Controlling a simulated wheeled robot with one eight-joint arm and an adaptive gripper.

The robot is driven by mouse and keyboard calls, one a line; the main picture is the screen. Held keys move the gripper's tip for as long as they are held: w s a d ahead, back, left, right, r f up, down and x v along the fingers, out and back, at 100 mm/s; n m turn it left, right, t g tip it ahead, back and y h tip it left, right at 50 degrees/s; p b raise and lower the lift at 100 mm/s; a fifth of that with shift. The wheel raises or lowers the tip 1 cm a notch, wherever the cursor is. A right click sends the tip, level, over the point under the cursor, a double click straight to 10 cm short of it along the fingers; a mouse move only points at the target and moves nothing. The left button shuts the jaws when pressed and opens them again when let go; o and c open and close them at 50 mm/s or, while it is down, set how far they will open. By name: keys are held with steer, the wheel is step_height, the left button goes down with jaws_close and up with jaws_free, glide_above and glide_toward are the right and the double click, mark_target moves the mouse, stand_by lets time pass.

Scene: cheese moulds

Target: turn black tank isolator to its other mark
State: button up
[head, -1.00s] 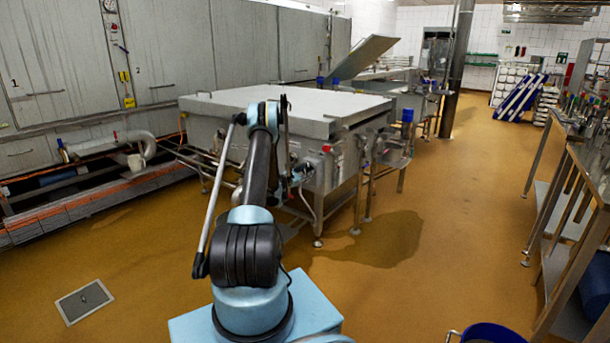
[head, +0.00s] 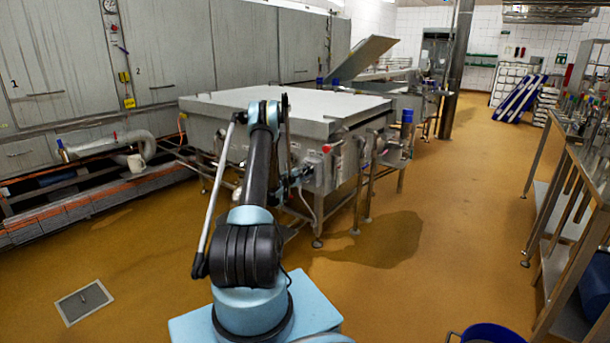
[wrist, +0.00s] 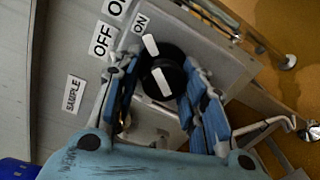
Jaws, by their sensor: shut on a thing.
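The black tank isolator (wrist: 177,74) is a round dark knob on a grey plate in the wrist view. It carries a white bar, and a second white bar lies just above it, towards the ON label (wrist: 141,23). The exact contact at the fingertips is hard to see. In the head view my arm hides the gripper and the knob.
In the head view a large steel vat (head: 270,103) with pipes and valves stands before my arm. A steel bench (head: 585,170) is at right, with clear floor (head: 450,220) between.

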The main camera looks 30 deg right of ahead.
steer(key=shift+s+d+f+m, duration=0.15)
steer(key=shift+d+m, duration=0.15)
steer(key=shift+m, duration=0.3)
steer(key=o, duration=1)
steer(key=shift+f, duration=0.1)
steer(key=shift+c, duration=0.2)
steer(key=shift+a, duration=0.15)
steer(key=shift+a, duration=0.1)
steer(key=shift+a, duration=0.3)
steer(key=v, duration=1.1)
